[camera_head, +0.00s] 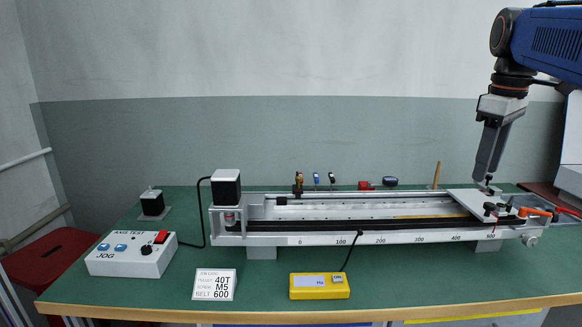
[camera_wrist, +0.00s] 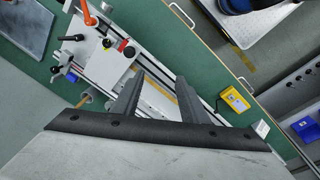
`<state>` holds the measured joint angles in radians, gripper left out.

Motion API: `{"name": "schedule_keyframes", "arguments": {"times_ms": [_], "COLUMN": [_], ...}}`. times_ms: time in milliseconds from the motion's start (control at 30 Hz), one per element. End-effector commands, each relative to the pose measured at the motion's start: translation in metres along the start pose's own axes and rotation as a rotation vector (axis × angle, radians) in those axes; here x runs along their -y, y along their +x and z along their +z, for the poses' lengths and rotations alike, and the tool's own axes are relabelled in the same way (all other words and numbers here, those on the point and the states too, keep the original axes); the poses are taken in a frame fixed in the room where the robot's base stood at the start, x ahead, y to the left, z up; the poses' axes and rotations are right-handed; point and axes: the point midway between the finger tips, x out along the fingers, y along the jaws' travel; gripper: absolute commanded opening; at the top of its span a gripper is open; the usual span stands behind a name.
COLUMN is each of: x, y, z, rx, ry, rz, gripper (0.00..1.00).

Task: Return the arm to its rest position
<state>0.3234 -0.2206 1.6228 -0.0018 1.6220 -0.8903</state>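My gripper (camera_head: 487,182) hangs down from the blue arm at the right end of the gantry, over the carriage plate (camera_head: 470,203). I cannot tell its exact height above the plate. In the wrist view my gripper (camera_wrist: 160,80) shows two dark fingers spread apart, with nothing between them but the gantry rail (camera_wrist: 160,100) behind. The carriage plate (camera_wrist: 98,62) with its small knobs lies to the left of the fingers there. No screwdriver shows in my gripper.
The gantry fills the table's middle. An orange lever (camera_head: 534,212) stands at its right end. A yellow meter (camera_head: 319,286), a label card (camera_head: 214,284) and a white jog box (camera_head: 131,255) stand in front. Small tools and a wooden peg (camera_head: 437,175) stand behind.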

Motion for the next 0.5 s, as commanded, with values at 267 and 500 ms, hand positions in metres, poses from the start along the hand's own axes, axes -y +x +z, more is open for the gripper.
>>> {"name": "schedule_keyframes", "arguments": {"times_ms": [267, 500], "x": [0.085, 0.150], "y": [0.067, 0.136], "z": [0.020, 0.046], "rx": [-0.081, -0.167], "ry": [0.175, 0.330], "rz": [0.051, 0.071], "gripper": [0.40, 0.40]}}
